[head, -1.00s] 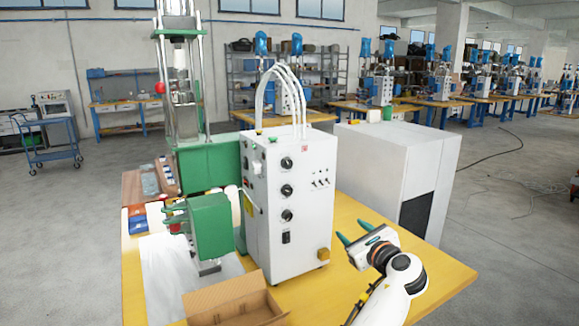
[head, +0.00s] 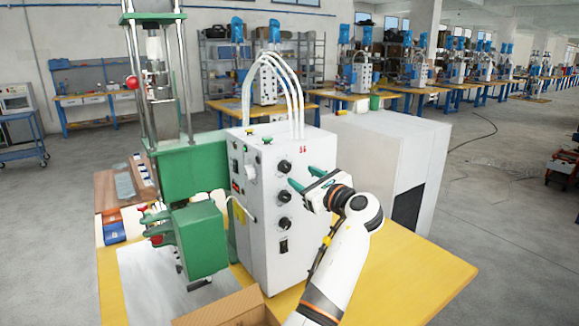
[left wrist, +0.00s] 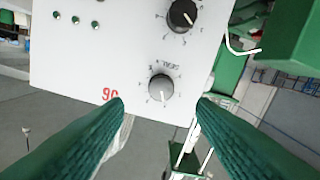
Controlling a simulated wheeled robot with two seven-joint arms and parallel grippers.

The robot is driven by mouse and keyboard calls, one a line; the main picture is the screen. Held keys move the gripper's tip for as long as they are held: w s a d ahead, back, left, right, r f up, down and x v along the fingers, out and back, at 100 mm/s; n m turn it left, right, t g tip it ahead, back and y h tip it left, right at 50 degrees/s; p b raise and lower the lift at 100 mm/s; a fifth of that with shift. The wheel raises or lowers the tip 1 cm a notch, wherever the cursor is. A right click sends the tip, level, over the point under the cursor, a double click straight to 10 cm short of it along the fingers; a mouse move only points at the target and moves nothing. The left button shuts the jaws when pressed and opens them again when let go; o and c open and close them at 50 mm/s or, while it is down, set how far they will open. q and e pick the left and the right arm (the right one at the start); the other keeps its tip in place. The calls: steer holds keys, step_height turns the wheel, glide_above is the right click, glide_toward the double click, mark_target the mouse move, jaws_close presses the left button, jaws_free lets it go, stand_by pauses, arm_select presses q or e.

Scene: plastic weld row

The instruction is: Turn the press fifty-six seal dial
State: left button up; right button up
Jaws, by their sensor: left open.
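The white press control box (head: 268,240) stands on the yellow table, with three black dials in a column on its front. The top dial, the seal dial (head: 284,166), sits beside a red number. In the left wrist view the seal dial (left wrist: 161,87) appears upside down under printed lettering, with a red number (left wrist: 110,95) near it. My left gripper (head: 306,178) is open and empty in front of the box's upper front. Its green fingertips (left wrist: 160,103) show on either side of the dial, apart from it. My right gripper is not in view.
The green press (head: 205,242) stands left of the box. A cardboard box (head: 228,310) sits at the table's front. A large white cabinet (head: 370,155) stands behind my left arm. The table's right part (head: 420,275) is clear. White hoses (head: 275,85) arch above the control box.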

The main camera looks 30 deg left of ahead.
mark_target(287, 168)
arm_select(q)
steer(key=p+x, duration=0.1)
steer(key=x, duration=0.5)
steer(key=shift+a, duration=0.15)
steer(key=shift+w+a+f, duration=0.1)
steer(key=shift+w+a, duration=0.05)
steer(key=shift+a, duration=0.2)
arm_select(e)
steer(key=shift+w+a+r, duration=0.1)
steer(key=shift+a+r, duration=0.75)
arm_select(q)
steer(key=c, duration=1)
steer(key=shift+o, duration=0.2)
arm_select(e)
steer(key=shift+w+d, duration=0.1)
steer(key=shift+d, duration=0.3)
